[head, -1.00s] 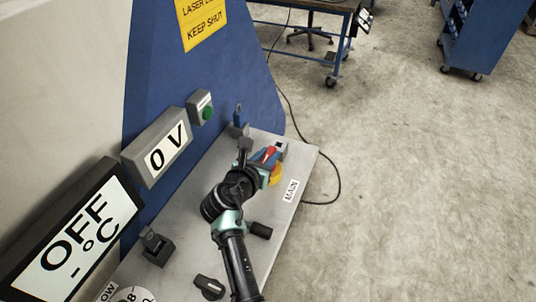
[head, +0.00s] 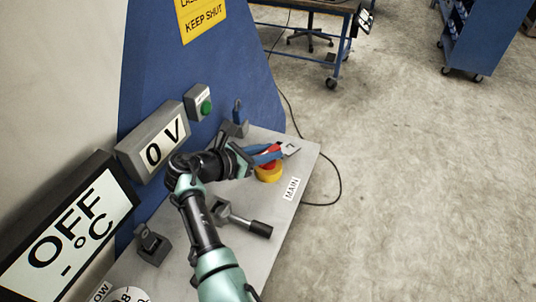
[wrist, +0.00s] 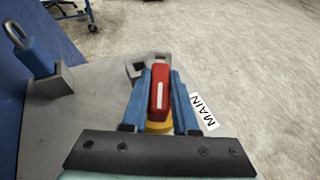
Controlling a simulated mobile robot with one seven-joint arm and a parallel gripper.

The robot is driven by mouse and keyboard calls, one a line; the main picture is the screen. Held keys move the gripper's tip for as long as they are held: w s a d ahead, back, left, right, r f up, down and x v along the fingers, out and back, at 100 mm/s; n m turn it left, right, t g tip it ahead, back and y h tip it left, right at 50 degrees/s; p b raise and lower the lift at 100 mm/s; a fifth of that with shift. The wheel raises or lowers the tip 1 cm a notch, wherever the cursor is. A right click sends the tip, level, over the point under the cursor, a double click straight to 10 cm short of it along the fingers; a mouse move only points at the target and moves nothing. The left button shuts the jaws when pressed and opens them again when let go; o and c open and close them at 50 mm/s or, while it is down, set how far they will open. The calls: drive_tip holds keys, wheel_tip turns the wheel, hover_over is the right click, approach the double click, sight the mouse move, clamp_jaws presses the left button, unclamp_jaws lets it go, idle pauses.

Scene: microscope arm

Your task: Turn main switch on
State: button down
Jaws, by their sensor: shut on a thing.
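The main switch has a red handle (wrist: 160,93) with a white stripe, on a yellow round base (wrist: 158,127). In the head view, the yellow base (head: 268,175) sits at the far right part of the grey panel, by the MAIN label (head: 291,188). My gripper (wrist: 160,75) has one blue finger on each side of the red handle and is shut on it. It also shows in the head view (head: 272,153), reaching the switch from the left, with the handle partly hidden. A display (head: 162,144) reads 0 V.
An OFF °C display (head: 68,232) stands at the left. A green button box (head: 200,103) is on the blue wall. A blue padlock (wrist: 35,50) is left of the switch. A black-handled lever (head: 245,222) lies near my arm. Open floor is to the right.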

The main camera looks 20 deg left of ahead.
sight(268, 151)
drive_tip(key=shift+m+h, duration=0.4)
drive_tip(key=c, duration=0.7)
unclamp_jaws()
drive_tip(key=shift+g, duration=0.3)
wheel_tip(268, 151, up, 10)
